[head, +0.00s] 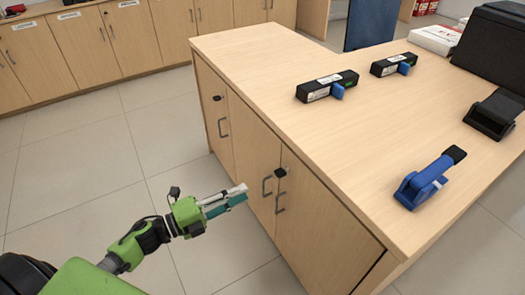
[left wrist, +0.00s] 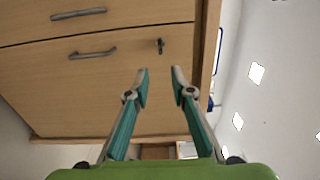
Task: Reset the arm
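My left arm is green and black and comes in at the lower left of the head view. My left gripper (head: 240,195) is beside the front of the wooden counter (head: 262,52), below its top. In the left wrist view the two teal fingers of the left gripper (left wrist: 160,80) stand apart with nothing between them. A cabinet front with dark handles and a lock shows beyond the fingertips. I cannot tell whether the fingers touch it. My right gripper is not in view.
Two black devices with blue levers (head: 327,86) (head: 393,65) lie on the counter. A blue-and-black tool (head: 430,179), a black holder (head: 494,114), a black box (head: 492,40) and a white box (head: 435,40) are there too. Tiled floor (head: 80,170) lies free at left.

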